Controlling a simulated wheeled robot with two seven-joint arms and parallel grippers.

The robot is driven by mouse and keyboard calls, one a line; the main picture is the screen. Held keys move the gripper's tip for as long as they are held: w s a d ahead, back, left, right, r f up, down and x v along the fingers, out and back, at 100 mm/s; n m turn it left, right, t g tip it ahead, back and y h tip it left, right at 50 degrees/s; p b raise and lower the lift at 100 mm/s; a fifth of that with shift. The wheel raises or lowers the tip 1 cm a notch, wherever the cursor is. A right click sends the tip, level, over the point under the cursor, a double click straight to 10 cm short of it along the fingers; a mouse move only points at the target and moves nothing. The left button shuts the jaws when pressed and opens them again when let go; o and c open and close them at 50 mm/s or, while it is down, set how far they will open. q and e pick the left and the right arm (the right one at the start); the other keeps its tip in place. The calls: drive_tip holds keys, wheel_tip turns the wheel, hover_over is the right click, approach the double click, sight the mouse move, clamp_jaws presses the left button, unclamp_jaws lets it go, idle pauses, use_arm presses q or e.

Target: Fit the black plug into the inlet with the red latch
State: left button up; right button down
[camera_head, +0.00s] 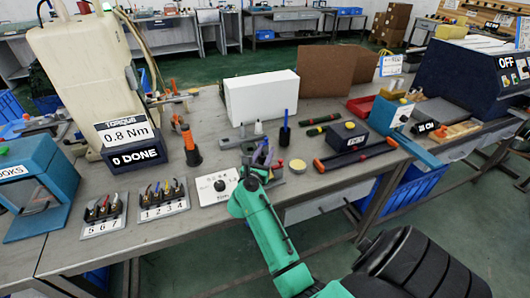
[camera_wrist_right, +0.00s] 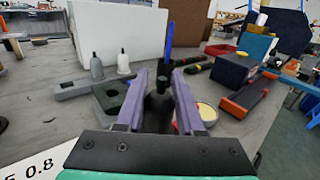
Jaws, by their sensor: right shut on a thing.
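My right gripper (camera_head: 264,150) is over the middle of the bench, near its front edge. In the right wrist view its purple fingers (camera_wrist_right: 159,80) are shut on a black, bottle-shaped plug (camera_wrist_right: 158,103), which looks upright. In the head view the gripper mostly hides the plug. A dark block with an angular opening (camera_wrist_right: 112,96) sits just left of the fingers. A small red part shows beside the right finger, low down; I cannot tell if it is the red latch. The inlet is not clearly seen, and contact with the plug cannot be told. My left gripper is not in view.
A grey plug (camera_wrist_right: 97,68) and a white plug (camera_wrist_right: 123,62) stand behind. A yellow-topped disc (camera_head: 297,166) is close on the right.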

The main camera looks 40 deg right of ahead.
drive_tip(key=shift+f+b, duration=1)
drive_tip(key=shift+f, duration=0.25)
drive_tip(key=shift+c, duration=2.2)
unclamp_jaws()
